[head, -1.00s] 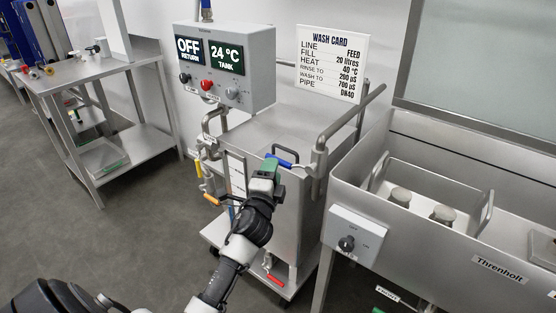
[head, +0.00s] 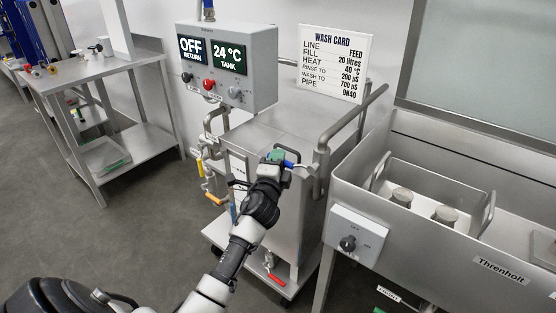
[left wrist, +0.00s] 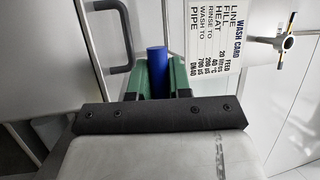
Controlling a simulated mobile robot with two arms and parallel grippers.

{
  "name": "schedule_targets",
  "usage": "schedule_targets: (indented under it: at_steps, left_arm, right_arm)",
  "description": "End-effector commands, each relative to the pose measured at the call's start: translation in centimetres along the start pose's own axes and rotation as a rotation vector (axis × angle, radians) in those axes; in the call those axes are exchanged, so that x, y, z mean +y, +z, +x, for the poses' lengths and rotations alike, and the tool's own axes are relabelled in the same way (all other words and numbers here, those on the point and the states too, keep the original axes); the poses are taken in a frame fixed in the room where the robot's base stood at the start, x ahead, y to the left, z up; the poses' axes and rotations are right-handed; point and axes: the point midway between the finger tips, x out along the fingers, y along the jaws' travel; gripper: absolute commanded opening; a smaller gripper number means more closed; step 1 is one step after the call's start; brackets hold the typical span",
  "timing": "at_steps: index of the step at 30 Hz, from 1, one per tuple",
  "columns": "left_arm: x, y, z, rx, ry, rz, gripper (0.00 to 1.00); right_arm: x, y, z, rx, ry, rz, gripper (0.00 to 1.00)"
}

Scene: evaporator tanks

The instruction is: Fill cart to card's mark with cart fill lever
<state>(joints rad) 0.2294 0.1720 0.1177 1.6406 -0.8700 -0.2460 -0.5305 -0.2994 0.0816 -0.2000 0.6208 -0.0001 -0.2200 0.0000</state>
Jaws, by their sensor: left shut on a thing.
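The steel wash cart (head: 300,215) stands in the middle. Its blue-handled fill lever (head: 291,164) is at the top front, by the pipework. My left gripper (head: 277,158) is shut on the lever's blue handle, which also shows between the green fingers in the left wrist view (left wrist: 157,60). The wash card (head: 335,62) on the wall reads LINE FEED, FILL 20 litres, HEAT 40 °C. A pale upright level strip (head: 239,166) on the cart's front is partly hidden by my arm; its level is too small to read. My right gripper is out of view.
The control box (head: 224,65) above the cart shows RETURN OFF and TANK 24 °C. Yellow and orange-handled valves (head: 214,199) are left of my gripper, and a red-handled one (head: 276,281) is low down. A steel sink (head: 440,235) stands close on the right.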

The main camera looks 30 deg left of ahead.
Motion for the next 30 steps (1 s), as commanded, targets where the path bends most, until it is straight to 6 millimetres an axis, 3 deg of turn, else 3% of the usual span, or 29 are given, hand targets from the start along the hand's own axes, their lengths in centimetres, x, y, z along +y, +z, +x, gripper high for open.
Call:
schedule_targets:
  at_steps: [5, 8, 12, 18, 28, 29, 30]
  left_arm:
    - [0.0, 0.0, 0.0, 0.003, -0.005, 0.015, 0.00]
    - [-1.0, -0.1, 0.1, 0.028, -0.053, 0.124, 0.00]
    - [-2.4, -0.5, 0.3, 0.057, -0.108, 0.260, 0.00]
    - [-3.9, -1.1, 0.3, 0.089, -0.171, 0.414, 0.00]
    - [-4.1, -1.3, 0.3, 0.093, -0.177, 0.431, 0.00]
    - [-4.1, -1.3, 0.3, 0.093, -0.176, 0.431, 0.23]
    - [-4.1, -1.3, 0.3, 0.093, -0.176, 0.430, 0.29]
  right_arm:
    - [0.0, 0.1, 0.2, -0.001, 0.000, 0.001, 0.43]
    - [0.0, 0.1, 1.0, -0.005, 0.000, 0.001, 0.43]
    - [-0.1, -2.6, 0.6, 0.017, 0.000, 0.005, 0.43]
    - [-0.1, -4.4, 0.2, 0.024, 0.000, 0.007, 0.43]
    - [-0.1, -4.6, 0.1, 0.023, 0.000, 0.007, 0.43]
    - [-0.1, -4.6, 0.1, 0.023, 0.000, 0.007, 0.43]
    - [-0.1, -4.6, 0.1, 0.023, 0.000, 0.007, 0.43]
